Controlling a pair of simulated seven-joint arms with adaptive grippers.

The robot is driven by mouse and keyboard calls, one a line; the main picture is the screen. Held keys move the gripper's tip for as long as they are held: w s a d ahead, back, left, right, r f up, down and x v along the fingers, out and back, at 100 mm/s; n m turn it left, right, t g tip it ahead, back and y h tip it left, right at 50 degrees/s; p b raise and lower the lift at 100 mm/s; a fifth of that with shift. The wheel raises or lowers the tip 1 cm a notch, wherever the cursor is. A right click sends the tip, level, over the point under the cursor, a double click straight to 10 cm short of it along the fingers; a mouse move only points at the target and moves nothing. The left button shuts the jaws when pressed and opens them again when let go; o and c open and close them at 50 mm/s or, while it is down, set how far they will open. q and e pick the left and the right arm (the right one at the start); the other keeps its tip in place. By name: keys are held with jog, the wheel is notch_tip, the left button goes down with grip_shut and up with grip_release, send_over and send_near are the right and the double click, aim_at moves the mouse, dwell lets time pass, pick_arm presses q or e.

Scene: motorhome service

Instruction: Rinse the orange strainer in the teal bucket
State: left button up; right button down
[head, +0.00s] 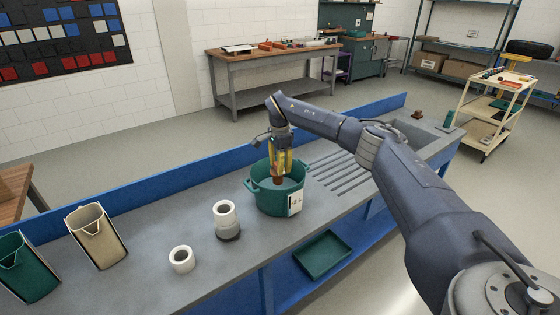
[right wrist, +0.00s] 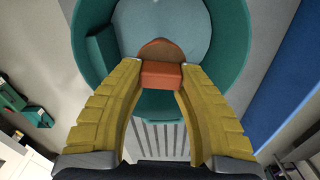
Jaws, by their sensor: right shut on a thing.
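The teal bucket (head: 284,202) stands on the grey counter with a pale label on its front. Pale blue-grey water (right wrist: 185,32) shows inside it in the right wrist view. My right gripper (head: 281,174) points down into the bucket's mouth, its yellow fingers shut on the orange strainer (head: 278,179). In the right wrist view the strainer (right wrist: 161,75) is an orange block between the fingertips, with a brownish rounded part beyond it at the water. How deep it sits is hard to tell. My left gripper is not in view.
On the counter left of the bucket stand a white-and-grey cylinder (head: 227,222), a white ring (head: 182,259), a beige container (head: 96,238) and a dark green container (head: 28,268). Ribbed drainboard grooves (head: 345,175) lie right of the bucket. A green tray (head: 322,255) sits below.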

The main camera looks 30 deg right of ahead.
aim_at(280, 184)
jog(key=shift+f, duration=4.3)
jog(key=shift+f, duration=0.1)
jog(key=shift+r, duration=0.3)
jog(key=shift+r, duration=0.35)
jog(key=shift+f, duration=0.55)
jog(key=shift+r, duration=8.5)
